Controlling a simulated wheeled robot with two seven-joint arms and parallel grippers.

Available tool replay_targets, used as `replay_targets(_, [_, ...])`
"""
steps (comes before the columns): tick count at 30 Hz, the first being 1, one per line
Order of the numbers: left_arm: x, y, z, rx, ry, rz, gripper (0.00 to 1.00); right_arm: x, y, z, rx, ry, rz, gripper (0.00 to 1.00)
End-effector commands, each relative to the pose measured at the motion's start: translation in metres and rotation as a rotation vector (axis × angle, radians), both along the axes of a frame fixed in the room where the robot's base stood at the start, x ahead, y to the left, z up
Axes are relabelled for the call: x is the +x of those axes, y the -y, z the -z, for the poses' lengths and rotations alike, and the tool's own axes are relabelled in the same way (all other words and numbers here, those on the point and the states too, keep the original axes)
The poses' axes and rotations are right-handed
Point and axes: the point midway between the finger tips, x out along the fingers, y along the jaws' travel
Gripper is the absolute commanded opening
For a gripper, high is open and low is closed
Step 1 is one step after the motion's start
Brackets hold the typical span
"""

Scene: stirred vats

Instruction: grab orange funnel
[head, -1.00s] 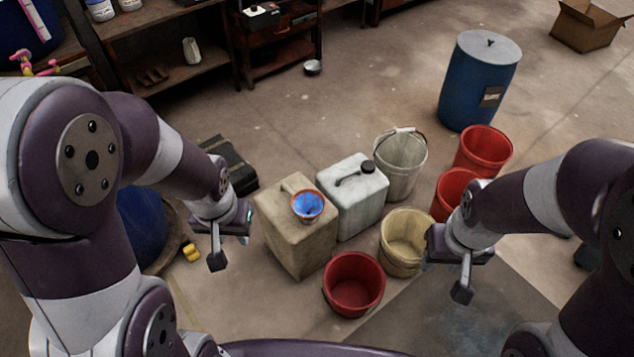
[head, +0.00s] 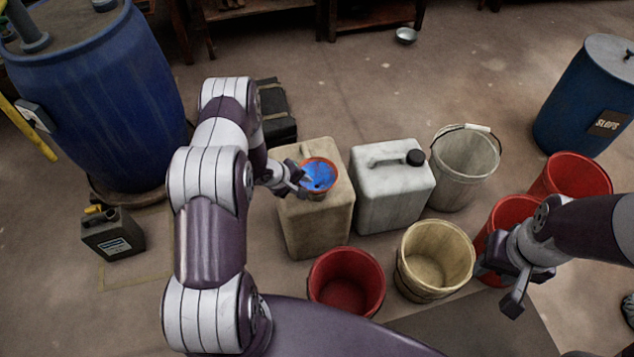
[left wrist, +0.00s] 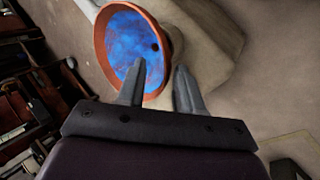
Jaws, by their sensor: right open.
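The orange funnel (head: 319,175), blue inside, sits on top of the beige jerrycan (head: 318,225) in the head view. The funnel also fills the upper middle of the left wrist view (left wrist: 128,45). My left gripper (head: 298,180) is at the funnel's left side. In the left wrist view its two fingers (left wrist: 160,66) stand apart, with a gap between them. The left finger overlaps the blue inside, and the right finger is just outside the orange rim. Whether either finger touches the funnel is unclear. My right gripper (head: 498,285) is open and empty near the red buckets.
A white jerrycan (head: 392,195) stands right of the beige one. A white bucket (head: 464,170), cream bucket (head: 434,265) and red bucket (head: 346,285) stand close by. Blue drums (head: 100,100) are at left and far right. A small dark can (head: 113,238) stands on the left floor.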

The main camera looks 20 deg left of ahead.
Motion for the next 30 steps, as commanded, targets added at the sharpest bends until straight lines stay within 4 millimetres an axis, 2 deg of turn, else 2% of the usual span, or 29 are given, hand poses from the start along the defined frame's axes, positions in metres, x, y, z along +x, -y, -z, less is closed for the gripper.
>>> replay_targets(1, [0.006,0.002,0.013,0.0,-0.001,0.001,0.35,0.0,0.0,0.008,0.0,0.0,0.0,0.43])
replay_targets(4, [0.014,0.006,0.024,0.001,-0.002,0.001,0.35,0.0,0.0,0.012,0.0,0.0,0.0,0.43])
replay_targets(12, [0.017,0.008,0.026,0.001,0.0,-0.001,0.35,0.0,0.0,0.011,0.0,0.0,0.0,0.43])
replay_targets(14, [0.017,0.008,0.026,0.002,-0.001,-0.001,0.19,0.0,0.0,0.011,0.0,0.0,0.0,0.43])
replay_targets(15, [0.017,0.008,0.026,0.002,-0.001,-0.001,0.06,0.0,0.0,0.011,0.0,0.0,0.0,0.43])
replay_targets(16, [0.017,0.008,0.026,0.002,-0.001,-0.001,0.0,0.0,0.0,0.011,0.0,0.0,0.0,0.43])
replay_targets(26, [0.017,0.008,0.026,0.001,-0.002,0.0,0.0,0.0,0.0,0.011,0.0,0.0,0.0,0.43])
replay_targets(30, [0.017,0.008,0.019,0.002,0.0,0.0,0.0,0.0,0.0,0.008,0.0,0.0,0.0,0.43])
